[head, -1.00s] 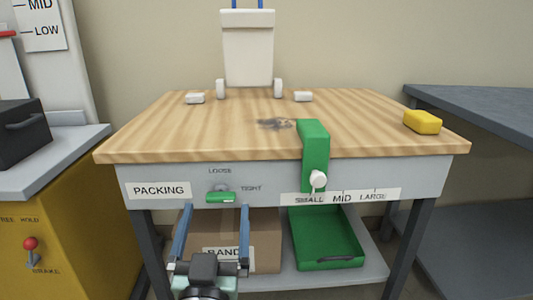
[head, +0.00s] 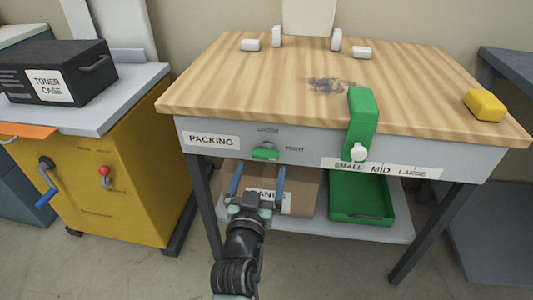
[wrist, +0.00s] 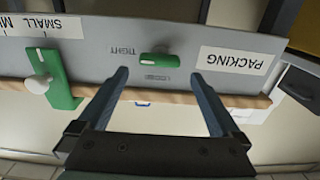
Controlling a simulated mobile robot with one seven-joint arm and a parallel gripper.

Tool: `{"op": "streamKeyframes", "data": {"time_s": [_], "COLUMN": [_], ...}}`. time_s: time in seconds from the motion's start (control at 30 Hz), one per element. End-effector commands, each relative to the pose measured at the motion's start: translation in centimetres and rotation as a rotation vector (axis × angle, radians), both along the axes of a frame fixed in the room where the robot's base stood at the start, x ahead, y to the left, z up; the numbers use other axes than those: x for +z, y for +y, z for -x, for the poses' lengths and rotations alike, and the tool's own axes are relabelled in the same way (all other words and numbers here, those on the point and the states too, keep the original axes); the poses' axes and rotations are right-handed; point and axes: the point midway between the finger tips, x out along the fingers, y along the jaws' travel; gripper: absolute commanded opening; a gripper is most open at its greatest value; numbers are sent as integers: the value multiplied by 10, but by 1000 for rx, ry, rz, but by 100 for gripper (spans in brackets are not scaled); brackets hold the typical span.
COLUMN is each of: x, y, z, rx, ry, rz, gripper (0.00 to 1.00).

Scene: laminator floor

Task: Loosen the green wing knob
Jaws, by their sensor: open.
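The green wing knob (head: 265,154) is on the grey front panel of the packing table, between the words LOOSE and TIGHT. Its wing lies about level along the panel. In the wrist view the knob (wrist: 155,59) appears upside down, ahead of the fingertips and roughly between them. My gripper (head: 257,172) is open and empty, with its two blue fingers pointing at the panel just below the knob in the head view. It appears apart from the knob. The wrist view shows wide space between the fingers (wrist: 160,80).
A green stop (head: 361,122) with a white knob (head: 358,152) hangs over the table edge at right, above a SMALL-MID-LARGE scale. A cardboard box (head: 304,190) and green tray (head: 361,215) sit on the shelf below. A yellow cabinet (head: 120,170) stands at left.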

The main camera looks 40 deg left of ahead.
Motion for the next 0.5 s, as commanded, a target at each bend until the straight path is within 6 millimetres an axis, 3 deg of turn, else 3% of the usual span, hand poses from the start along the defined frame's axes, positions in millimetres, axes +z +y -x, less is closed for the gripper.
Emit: {"op": "streamKeyframes", "data": {"time_s": [0.2, 0.5], "x": [0, 0], "y": [20, 35], "z": [-33, -57], "rx": [-1, 0], "ry": [-2, -1], "rz": [-2, -1], "gripper": [100, 100]}}
